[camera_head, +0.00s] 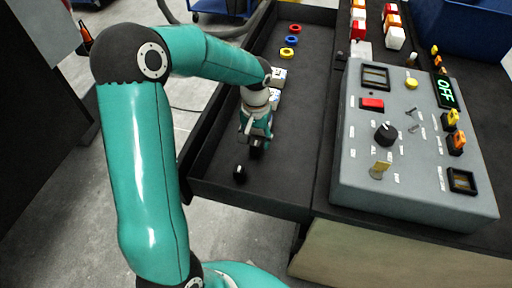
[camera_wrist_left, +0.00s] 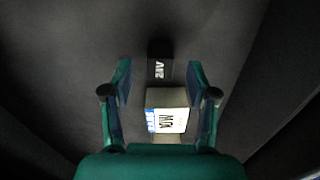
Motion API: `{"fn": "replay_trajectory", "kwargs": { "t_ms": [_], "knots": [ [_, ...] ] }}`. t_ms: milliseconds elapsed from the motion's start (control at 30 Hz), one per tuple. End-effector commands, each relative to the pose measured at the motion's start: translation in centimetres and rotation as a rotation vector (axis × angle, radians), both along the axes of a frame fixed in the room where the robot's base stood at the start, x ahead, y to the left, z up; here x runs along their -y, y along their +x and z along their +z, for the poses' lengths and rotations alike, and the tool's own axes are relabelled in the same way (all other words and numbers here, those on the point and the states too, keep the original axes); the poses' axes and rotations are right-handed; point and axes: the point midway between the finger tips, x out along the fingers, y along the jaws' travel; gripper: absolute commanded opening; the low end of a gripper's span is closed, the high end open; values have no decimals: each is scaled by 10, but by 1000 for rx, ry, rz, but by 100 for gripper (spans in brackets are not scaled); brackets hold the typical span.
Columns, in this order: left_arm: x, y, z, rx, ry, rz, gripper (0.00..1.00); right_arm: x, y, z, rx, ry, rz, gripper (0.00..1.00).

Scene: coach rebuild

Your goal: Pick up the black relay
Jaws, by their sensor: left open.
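The black relay (camera_wrist_left: 160,68) is a small dark block with white "24V" lettering on top. In the wrist view it lies between and beyond the tips of my left gripper (camera_wrist_left: 160,82), with no visible contact. My right gripper is not in view.
A pale box with a blue-and-white label (camera_wrist_left: 166,118) lies close to the relay. The black tray (camera_head: 250,200) has raised walls. Blue, red and yellow rings (camera_head: 291,41) lie at its far end. A grey control panel (camera_head: 415,140) stands to the right.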

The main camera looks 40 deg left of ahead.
Motion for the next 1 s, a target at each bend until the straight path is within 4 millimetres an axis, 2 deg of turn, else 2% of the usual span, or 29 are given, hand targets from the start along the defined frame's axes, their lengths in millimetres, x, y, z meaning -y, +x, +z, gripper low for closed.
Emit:
{"fn": "replay_trajectory", "kwargs": {
  "t_ms": [33,167,433,767,800,1000],
  "knots": [
    [1,-1,-10,-5,-1,0,58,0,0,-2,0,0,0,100],
    [1,-1,-22,-2,0,-1,58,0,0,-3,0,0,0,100],
    [0,0,-24,0,0,0,58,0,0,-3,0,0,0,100],
    [1,0,-24,0,0,-1,3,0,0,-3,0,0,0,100],
    [1,0,-23,0,0,0,0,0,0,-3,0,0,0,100],
    [1,0,-23,0,0,0,0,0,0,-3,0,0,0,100]
  ]
}}
